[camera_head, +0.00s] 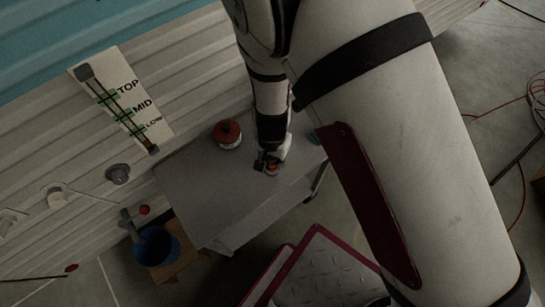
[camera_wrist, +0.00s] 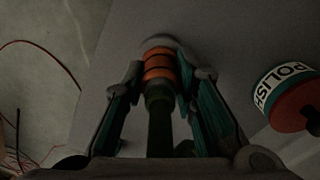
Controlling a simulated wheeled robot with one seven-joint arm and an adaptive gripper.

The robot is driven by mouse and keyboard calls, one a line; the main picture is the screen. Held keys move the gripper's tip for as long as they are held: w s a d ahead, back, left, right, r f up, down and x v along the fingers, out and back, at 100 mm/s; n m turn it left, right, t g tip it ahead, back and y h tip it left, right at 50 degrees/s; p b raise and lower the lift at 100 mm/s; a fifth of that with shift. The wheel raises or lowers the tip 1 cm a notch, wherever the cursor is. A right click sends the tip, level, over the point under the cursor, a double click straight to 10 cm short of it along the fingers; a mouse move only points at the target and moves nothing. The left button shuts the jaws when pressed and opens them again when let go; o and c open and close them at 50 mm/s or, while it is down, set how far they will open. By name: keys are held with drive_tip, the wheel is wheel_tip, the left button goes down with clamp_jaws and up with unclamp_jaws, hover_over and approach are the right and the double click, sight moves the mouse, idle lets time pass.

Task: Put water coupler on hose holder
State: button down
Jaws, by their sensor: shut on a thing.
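The water coupler (camera_wrist: 158,66), with orange bands and a dark green body, stands between my fingers in the wrist view. My gripper (camera_wrist: 160,82) is shut on it. In the head view my gripper (camera_head: 267,161) is low over the grey table, and a bit of the orange coupler (camera_head: 272,170) shows at its tips. I cannot tell whether the coupler touches the tabletop. A round grey fitting (camera_head: 118,173) sticks out of the camper wall, left of the table; it may be the hose holder, but I cannot tell for sure.
The grey table (camera_head: 205,200) has a red-topped polish can (camera_head: 228,133) left of my gripper; it also shows in the wrist view (camera_wrist: 284,90). A blue bucket (camera_head: 157,246) stands below left. A TOP/MID/LOW gauge panel (camera_head: 125,98) is on the wall. A red-edged step (camera_head: 318,272) lies in front.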

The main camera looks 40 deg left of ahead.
sight(272, 159)
drive_tip(key=c, duration=1.3)
unclamp_jaws()
wheel_tip(272, 159, up, 13)
drive_tip(key=p, duration=0.1)
drive_tip(key=w+d+r+m+t+y, duration=0.1)
drive_tip(key=w+d+r, duration=0.4)
drive_tip(key=d+r, duration=0.55)
drive_tip(key=w+d+r+y, duration=0.1)
drive_tip(key=w+d+r, duration=0.3)
drive_tip(key=d+r, duration=0.7)
drive_tip(key=s+d+r+m+t+h, duration=0.1)
drive_tip(key=s+d+r+t, duration=0.1)
drive_tip(key=s+d+r, duration=0.3)
drive_tip(key=s+d+r+t+h, duration=0.1)
drive_tip(key=s+d+r, duration=0.3)
drive_tip(key=d, duration=1)
drive_tip(key=shift+s+d+r+m+t, duration=0.25)
drive_tip(key=shift+s+r+m+t, duration=0.15)
drive_tip(key=shift+s, duration=0.25)
